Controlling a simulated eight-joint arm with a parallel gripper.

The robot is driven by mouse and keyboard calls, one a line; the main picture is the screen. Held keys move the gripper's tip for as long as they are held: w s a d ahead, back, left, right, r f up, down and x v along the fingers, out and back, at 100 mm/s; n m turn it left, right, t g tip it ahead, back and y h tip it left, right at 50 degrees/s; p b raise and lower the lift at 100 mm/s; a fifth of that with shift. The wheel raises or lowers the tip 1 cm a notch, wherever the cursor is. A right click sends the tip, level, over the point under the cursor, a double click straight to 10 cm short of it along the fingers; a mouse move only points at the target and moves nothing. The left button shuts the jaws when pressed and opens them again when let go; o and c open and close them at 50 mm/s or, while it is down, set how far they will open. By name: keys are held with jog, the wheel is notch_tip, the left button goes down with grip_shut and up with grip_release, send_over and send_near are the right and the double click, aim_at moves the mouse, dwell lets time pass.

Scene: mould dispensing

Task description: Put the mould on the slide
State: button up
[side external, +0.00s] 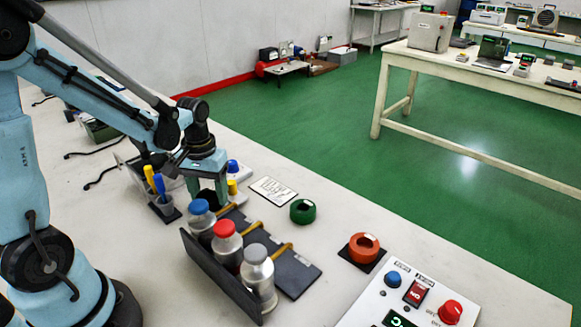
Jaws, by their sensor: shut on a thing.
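My gripper (211,190) points down behind the blue-capped bottle (199,218). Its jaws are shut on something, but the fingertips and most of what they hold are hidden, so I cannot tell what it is. The blue-capped, red-capped (226,243) and grey-capped (258,277) bottles stand upright in a dark rack (212,272). No thing is clearly recognisable as the mould. A white card with dark print (273,190) lies flat on the table right of the gripper; I cannot tell whether it is the slide.
A green ring (302,211) lies on the bench (130,243), and an orange ring (364,247) sits on a dark pad. A control box (388,310) with buttons is at the front right. A cup of tools (164,204) stands left of the gripper.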

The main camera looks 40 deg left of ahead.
jog(key=shift+f, duration=0.15)
jog(key=o, duration=1.2)
jog(key=shift+r, duration=3.5)
jog(key=shift+s+d+r+m+t, duration=0.4)
jog(key=shift+d+r+m+t, duration=0.3)
jog(key=shift+d+m+t, duration=0.7)
jog(key=shift+s+d+r+m+t, duration=0.4)
jog(key=shift+d+r+m+t, duration=0.45)
jog(key=shift+d, duration=1.1)
jog(key=shift+s+d+r+m+t, duration=0.45)
jog(key=shift+d+m+t, duration=0.3)
jog(key=shift+d+t, duration=0.75)
